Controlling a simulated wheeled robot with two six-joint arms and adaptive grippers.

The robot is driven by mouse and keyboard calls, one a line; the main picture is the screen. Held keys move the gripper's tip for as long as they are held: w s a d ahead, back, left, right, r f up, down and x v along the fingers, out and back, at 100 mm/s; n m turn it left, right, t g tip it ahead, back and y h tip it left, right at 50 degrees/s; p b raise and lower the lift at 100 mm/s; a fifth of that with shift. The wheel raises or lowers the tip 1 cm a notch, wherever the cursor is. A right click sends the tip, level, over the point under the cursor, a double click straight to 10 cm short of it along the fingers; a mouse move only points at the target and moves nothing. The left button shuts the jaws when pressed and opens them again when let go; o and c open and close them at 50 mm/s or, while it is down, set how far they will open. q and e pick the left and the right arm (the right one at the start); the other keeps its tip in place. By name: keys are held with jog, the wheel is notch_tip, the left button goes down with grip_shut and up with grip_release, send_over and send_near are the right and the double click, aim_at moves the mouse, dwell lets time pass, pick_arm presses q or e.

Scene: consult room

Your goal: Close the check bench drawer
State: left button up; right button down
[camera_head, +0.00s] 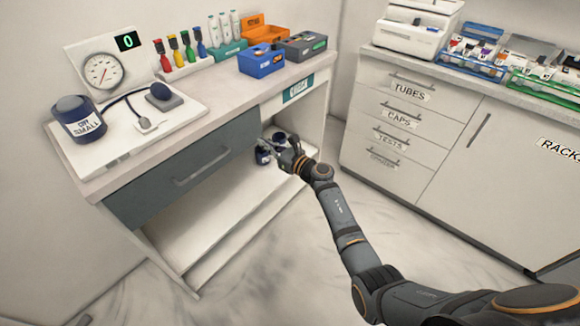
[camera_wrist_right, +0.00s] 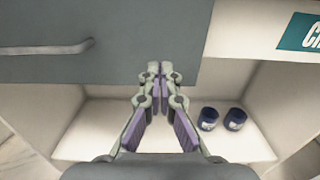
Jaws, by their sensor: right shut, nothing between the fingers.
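The check bench drawer (camera_head: 150,193) has a dark grey front with a bar handle (camera_head: 197,172) under the bench top. Its front looks about flush with the bench, and no drawer interior or clear gap shows. In the right wrist view, the drawer front (camera_wrist_right: 120,66) fills the upper left, with its handle (camera_wrist_right: 45,49) at far left. My right gripper (camera_head: 268,146) is shut and empty, with its fingertips (camera_wrist_right: 154,68) over the lower right part of the drawer front. I cannot tell whether they touch it. My left gripper is not in view.
The bench top (camera_head: 215,85) holds a gauge (camera_head: 101,70), a cuff jar (camera_head: 78,119) and several bins. Two dark jars (camera_wrist_right: 222,119) stand on the open shelf below, near my gripper. A white cabinet (camera_head: 420,125) stands at right. The floor in front is clear.

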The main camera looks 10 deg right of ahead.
jog(key=v, duration=0.8)
jog(key=s+d+f+m+h, duration=0.3)
jog(key=f+m, duration=0.4)
jog(key=f, duration=0.1)
jog(key=s+d+f+m+h, duration=0.2)
jog(key=d+f+m, duration=0.1)
jog(key=f+m, duration=0.45)
jog(key=s+d+f+m+h, duration=0.35)
jog(key=f+m, duration=0.25)
jog(key=f, duration=0.3)
jog(key=s+d+f+m+g+h, duration=0.1)
jog(key=s+d+f+m+g, duration=0.15)
jog(key=s+f+m, duration=0.4)
jog(key=s+d+f+m+g+h, duration=0.2)
jog(key=s+f+m+g, duration=0.15)
jog(key=s+f, duration=0.5)
jog(key=s+d+f+m+g, duration=0.1)
jog(key=s+f+m+g, duration=0.4)
jog(key=s, duration=0.9)
jog(key=s+f+m+g, duration=0.2)
jog(key=s+f+m, duration=0.5)
jog(key=s, duration=0.8)
pick_arm(q)
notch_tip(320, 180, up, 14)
jog(key=p, duration=1.3)
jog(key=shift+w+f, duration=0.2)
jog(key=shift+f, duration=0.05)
pick_arm(e)
notch_tip(320, 180, up, 13)
jog(key=shift+f, duration=0.25)
